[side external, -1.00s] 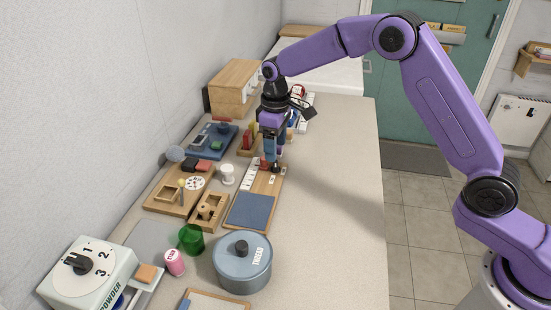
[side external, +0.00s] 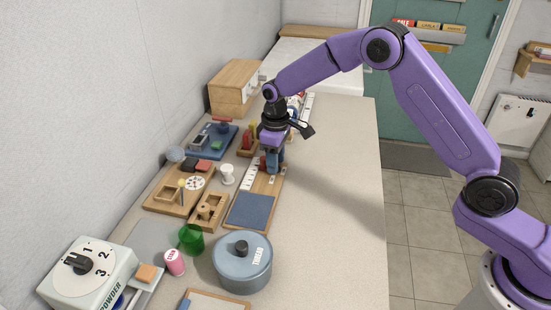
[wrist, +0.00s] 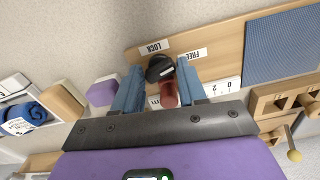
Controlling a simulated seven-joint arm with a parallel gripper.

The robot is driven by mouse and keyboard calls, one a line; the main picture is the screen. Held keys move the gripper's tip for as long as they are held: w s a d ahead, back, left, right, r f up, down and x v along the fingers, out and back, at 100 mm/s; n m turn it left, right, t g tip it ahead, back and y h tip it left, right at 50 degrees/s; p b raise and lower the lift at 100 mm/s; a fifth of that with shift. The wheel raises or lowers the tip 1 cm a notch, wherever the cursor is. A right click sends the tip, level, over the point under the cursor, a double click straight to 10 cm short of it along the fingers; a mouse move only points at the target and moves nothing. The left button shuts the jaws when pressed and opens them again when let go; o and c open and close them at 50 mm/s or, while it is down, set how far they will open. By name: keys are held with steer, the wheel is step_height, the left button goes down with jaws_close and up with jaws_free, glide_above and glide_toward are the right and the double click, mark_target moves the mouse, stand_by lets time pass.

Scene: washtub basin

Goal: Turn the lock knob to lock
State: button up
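The lock knob (wrist: 158,66) is black with a pale mark, on a wooden board (wrist: 225,50) between or just below the labels LOCK (wrist: 153,47) and FREE (wrist: 191,55). I cannot tell for certain which label the mark points to. A red rounded piece (wrist: 170,95) is right beside the knob. My gripper (wrist: 161,68) has its two blue fingers spread, one on each side of the knob, with small gaps showing. In the side external view my gripper (side external: 272,168) is low over the board's far part and hides the knob.
A blue pad (side external: 250,211) covers the board's near part. A white spool (side external: 227,174) and wooden trays (side external: 208,212) stand to its left. A purple block (wrist: 102,91) is close to one finger. The counter right of the board is clear.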

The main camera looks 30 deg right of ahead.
steer(key=shift+n, duration=2.2)
steer(key=o, duration=1.1)
steer(key=shift+c, duration=0.2)
step_height(320, 180, up, 18)
steer(key=shift+f, duration=0.25)
steer(key=shift+c, duration=0.3)
